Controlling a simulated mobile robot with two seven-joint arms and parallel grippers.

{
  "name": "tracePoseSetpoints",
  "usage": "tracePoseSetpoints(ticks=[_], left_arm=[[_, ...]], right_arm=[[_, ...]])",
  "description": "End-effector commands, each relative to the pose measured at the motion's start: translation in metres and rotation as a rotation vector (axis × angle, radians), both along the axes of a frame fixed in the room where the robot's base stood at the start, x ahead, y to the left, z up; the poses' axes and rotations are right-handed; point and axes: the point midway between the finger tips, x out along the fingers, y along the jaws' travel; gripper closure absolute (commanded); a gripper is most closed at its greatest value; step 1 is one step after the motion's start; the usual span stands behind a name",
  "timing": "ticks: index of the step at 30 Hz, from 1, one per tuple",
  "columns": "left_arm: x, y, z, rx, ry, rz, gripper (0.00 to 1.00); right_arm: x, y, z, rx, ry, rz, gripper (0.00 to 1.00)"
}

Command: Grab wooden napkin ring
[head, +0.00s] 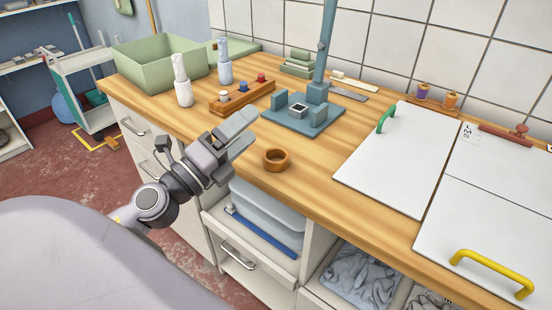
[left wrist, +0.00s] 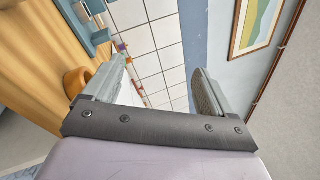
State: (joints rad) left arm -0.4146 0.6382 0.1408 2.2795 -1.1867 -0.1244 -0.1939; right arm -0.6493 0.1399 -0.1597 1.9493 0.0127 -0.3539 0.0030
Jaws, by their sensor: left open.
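The wooden napkin ring (head: 277,160) is a short brown ring lying flat near the front edge of the wooden counter, in the middle of the head view. In the left wrist view the ring (left wrist: 77,82) shows at the left, beside one finger and outside the jaws. My left gripper (head: 240,128) is just left of the ring in the head view, above the counter's front edge. In the left wrist view its fingers (left wrist: 162,85) are apart, with nothing between them. My right gripper is not in view.
A blue-grey press stand (head: 305,112) stands behind the ring. A wooden rack (head: 240,95) and spray bottles (head: 182,82) are at the left, near a green bin (head: 155,65). White boards (head: 395,165) lie at the right. An open drawer (head: 250,245) juts out below.

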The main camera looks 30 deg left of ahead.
Motion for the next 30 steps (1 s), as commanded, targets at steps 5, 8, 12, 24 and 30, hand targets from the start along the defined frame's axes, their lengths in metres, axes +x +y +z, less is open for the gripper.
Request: tracePoseSetpoints(ticks=[5,8,12,24,30], left_arm=[[0.006,-0.024,-0.01,0.57,-0.017,-0.193,0.15],[0.008,-0.022,-0.027,0.845,0.019,-0.268,0.15],[0.01,-0.007,-0.047,1.121,0.086,-0.327,0.15],[0.023,0.004,-0.065,1.293,0.151,-0.354,0.15],[0.029,0.0,-0.068,1.29,0.15,-0.354,0.15]], right_arm=[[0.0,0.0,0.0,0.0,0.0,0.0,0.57],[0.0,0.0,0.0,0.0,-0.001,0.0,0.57],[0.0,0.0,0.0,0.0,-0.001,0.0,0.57],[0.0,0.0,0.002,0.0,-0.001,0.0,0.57],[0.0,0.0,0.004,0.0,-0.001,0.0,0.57]])
